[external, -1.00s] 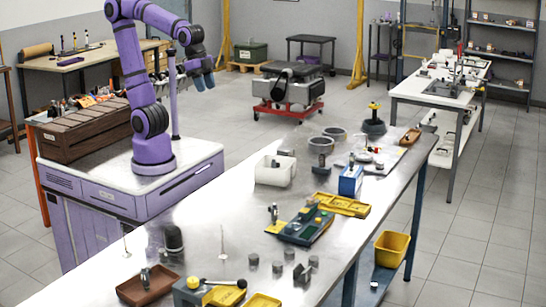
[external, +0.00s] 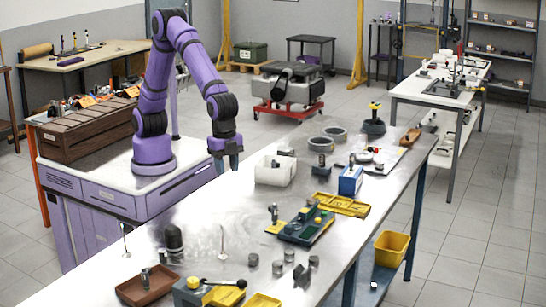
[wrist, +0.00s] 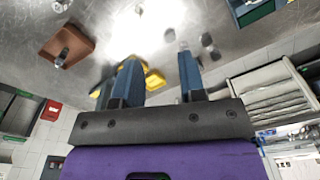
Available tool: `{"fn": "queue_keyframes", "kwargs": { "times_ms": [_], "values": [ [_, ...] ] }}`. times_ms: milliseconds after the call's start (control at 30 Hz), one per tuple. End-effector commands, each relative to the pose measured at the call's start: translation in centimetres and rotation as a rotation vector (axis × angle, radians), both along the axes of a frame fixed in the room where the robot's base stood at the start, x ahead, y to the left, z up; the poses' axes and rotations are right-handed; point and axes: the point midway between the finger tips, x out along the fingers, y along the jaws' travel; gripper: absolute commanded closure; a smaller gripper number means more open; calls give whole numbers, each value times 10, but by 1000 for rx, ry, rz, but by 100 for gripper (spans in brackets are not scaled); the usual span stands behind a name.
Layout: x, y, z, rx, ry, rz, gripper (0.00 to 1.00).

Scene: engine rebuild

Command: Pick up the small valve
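Two thin, pale valve-like pieces stand upright on the near left part of the metal bench in the external view. One is at the left (external: 126,254), the other is further right (external: 222,255). I cannot tell for sure which is the small valve. My gripper (external: 227,170) points down above the far left edge of the bench, well apart from both pieces. In the wrist view my gripper's two blue fingers (wrist: 158,58) are spread with nothing between them. I cannot make out the valves clearly in the wrist view.
A brown tray (external: 160,292) holding a small metal part, a dark domed piece (external: 173,240) and a grey-and-yellow fixture (external: 190,293) stand nearby. Several grey cylinders (external: 253,260), a green-grey tool block (external: 300,232) and a white bin (external: 266,175) lie further right.

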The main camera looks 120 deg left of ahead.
Motion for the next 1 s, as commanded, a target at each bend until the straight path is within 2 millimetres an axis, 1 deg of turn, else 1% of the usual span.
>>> {"fn": "queue_keyframes", "kwargs": {
  "times_ms": [33,100,200,300,400,567,833,1000],
  "values": [
    [5,-15,-18,7,16,-19,63],
    [11,-31,-37,14,30,-40,63],
    [17,-49,-60,22,45,-62,63],
    [19,-61,-75,26,56,-77,63],
    [20,-66,-82,29,60,-83,63],
    [20,-67,-95,30,63,-84,63],
    [20,-67,-132,30,62,-83,63],
    [21,-68,-142,28,60,-83,63]
  ]
}}
